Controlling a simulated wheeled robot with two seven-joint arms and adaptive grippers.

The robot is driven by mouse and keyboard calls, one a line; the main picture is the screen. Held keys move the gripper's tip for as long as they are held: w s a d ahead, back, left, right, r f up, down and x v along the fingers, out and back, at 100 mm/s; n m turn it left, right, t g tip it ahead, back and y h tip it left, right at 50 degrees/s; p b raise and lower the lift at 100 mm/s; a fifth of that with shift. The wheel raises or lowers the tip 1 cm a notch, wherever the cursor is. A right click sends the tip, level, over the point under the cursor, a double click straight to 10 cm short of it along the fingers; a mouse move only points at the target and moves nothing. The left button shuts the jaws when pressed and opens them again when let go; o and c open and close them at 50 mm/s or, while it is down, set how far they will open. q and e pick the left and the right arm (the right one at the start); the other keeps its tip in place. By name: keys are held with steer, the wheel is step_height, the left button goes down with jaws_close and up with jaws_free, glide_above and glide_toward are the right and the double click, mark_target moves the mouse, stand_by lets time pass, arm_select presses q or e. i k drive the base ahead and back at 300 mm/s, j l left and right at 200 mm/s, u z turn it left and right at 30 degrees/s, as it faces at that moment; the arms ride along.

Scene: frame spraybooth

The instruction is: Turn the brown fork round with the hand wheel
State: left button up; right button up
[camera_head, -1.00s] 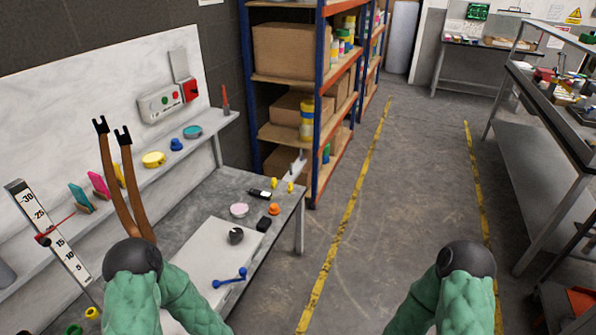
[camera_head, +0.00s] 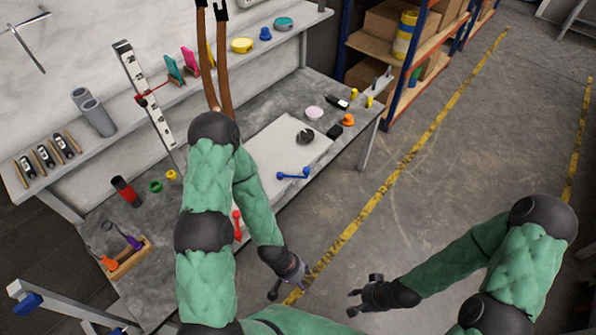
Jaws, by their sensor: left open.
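The brown fork (camera_head: 223,75), two long curved prongs with black tips, stands upright at the back of the workbench. Its lower end is hidden behind my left arm. A blue bar with rounded ends (camera_head: 293,173), possibly the hand wheel, lies on the white board; I cannot tell for sure. My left gripper (camera_head: 289,286) is open and empty, low in front of the bench and well apart from the fork. My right gripper (camera_head: 357,296) is to its right over the floor, fingers apart and empty.
The workbench (camera_head: 345,150) carries a white board (camera_head: 270,150), a dark round part (camera_head: 305,136), a pink dish (camera_head: 314,113) and an orange knob (camera_head: 347,119). A scale post (camera_head: 143,95) stands left of the fork. A wooden tool holder (camera_head: 127,258) is front left.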

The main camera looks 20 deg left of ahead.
mark_target(307, 135)
steer(key=u, duration=1.25)
steer(key=i+l+u, duration=0.15)
steer(key=l, duration=0.55)
steer(key=l+u, duration=0.15)
steer(key=l, duration=0.5)
